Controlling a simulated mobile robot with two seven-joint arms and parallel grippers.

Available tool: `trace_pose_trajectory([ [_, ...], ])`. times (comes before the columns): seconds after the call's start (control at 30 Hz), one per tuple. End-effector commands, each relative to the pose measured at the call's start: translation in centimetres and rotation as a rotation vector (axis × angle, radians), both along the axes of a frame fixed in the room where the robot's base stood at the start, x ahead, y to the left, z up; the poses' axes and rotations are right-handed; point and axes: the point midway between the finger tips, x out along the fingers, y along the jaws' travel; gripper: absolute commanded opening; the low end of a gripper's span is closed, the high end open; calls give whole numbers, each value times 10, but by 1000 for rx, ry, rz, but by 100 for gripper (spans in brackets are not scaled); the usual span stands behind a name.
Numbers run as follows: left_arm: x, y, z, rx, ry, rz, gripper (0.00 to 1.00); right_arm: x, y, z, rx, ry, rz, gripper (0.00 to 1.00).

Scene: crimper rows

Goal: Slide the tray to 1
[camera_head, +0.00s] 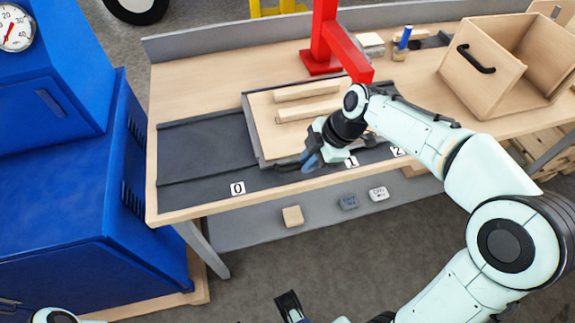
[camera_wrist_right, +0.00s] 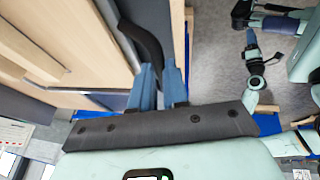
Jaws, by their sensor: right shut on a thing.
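The tray (camera_head: 256,135) is a wooden board with a grey rim, on a dark track along the bench front. Two wooden bars lie on it. Its left edge is just right of the label 0 (camera_head: 237,188); the label 1 (camera_head: 351,162) is by my right gripper and the label 2 (camera_head: 397,151) is farther right. My right gripper (camera_head: 307,160) is at the tray's front edge, shut on its black handle (camera_wrist_right: 141,38); its blue fingers show in the wrist view. The arm hides the tray's right part. My left gripper (camera_head: 290,306) shows only partly at the bottom.
A red post (camera_head: 322,40) with an arm overhangs the tray's back. An open wooden box (camera_head: 485,85) stands at the right. The track (camera_head: 205,150) left of the tray is clear. A blue machine (camera_head: 60,200) stands left of the bench. Small blocks (camera_head: 292,216) lie on the lower shelf.

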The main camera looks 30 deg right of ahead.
Motion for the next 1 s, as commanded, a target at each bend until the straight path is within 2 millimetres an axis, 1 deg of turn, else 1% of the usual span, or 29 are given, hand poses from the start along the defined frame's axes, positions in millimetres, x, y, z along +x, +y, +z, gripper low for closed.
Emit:
trace_pose_trajectory([
  [0.03,1,0,-2,0,-2,1,43,-2,-10,-1,-2,0,-4,0],
  [0.1,1,0,-4,1,-5,1,43,-5,-20,-1,-1,0,-4,0],
  [0.3,3,0,-6,1,-10,2,43,-11,-38,0,-3,1,-1,0],
  [0.5,3,0,-7,1,-12,2,43,-13,-44,0,-2,0,1,0],
  [0.8,3,0,-6,1,-12,2,43,-13,-44,0,-1,1,1,0],
  [0.83,3,0,-6,1,-12,2,43,-13,-44,0,-1,1,1,18],
  [0.87,3,0,-7,1,-12,2,43,-13,-44,0,-1,1,1,28],
  [0.9,3,0,-7,1,-12,3,43,-13,-44,0,-1,1,1,40],
  [1.0,3,0,-7,1,-12,3,43,-13,-44,0,-1,0,1,40],
])
